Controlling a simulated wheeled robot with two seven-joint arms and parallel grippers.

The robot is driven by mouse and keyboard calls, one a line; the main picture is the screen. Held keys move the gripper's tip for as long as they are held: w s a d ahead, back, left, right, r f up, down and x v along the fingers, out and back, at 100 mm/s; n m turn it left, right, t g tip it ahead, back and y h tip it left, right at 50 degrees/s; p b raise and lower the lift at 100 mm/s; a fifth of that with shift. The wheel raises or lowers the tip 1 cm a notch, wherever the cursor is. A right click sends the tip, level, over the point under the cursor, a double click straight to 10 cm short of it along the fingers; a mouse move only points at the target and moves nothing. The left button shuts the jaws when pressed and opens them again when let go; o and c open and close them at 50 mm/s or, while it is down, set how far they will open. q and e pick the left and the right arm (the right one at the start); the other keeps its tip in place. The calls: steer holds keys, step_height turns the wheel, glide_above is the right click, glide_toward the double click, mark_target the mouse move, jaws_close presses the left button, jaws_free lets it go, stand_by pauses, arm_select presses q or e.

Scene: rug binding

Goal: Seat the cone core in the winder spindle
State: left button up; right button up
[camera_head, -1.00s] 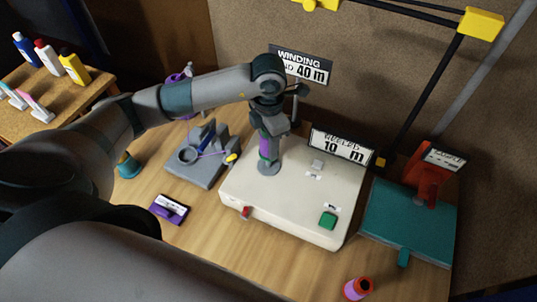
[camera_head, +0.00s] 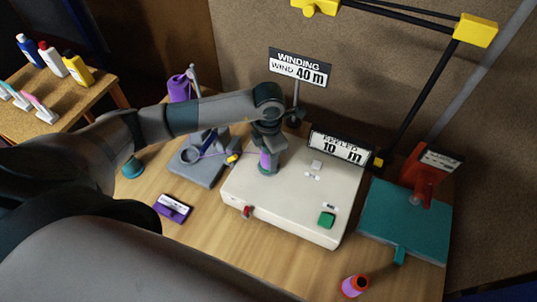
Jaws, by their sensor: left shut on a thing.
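The winder is a cream box (camera_head: 295,213) in the middle of the bench, with a green button (camera_head: 326,220) and a red switch (camera_head: 247,212). My left gripper (camera_head: 267,150) reaches down over its back left part. It is shut on the purple cone core (camera_head: 265,160), which stands roughly upright over the spindle. The spindle is mostly hidden behind the core and fingers. I cannot tell whether the core is fully down on it. My right gripper is not in view.
A grey stand (camera_head: 196,170) with a purple thread is left of the winder. A teal machine (camera_head: 403,222) with a red part is at right. A purple block (camera_head: 172,207), a teal cone (camera_head: 132,168) and a red-and-pink spool (camera_head: 355,286) lie around. The front bench is mostly clear.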

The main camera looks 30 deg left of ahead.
arm_select(q)
steer(key=shift+f, duration=0.1)
steer(key=shift+f, duration=0.1)
steer(key=o, duration=1)
steer(key=shift+o, duration=0.2)
steer(key=shift+r, duration=0.45)
step_height(320, 180, up, 10)
steer(key=b, duration=0.5)
steer(key=shift+r, duration=0.75)
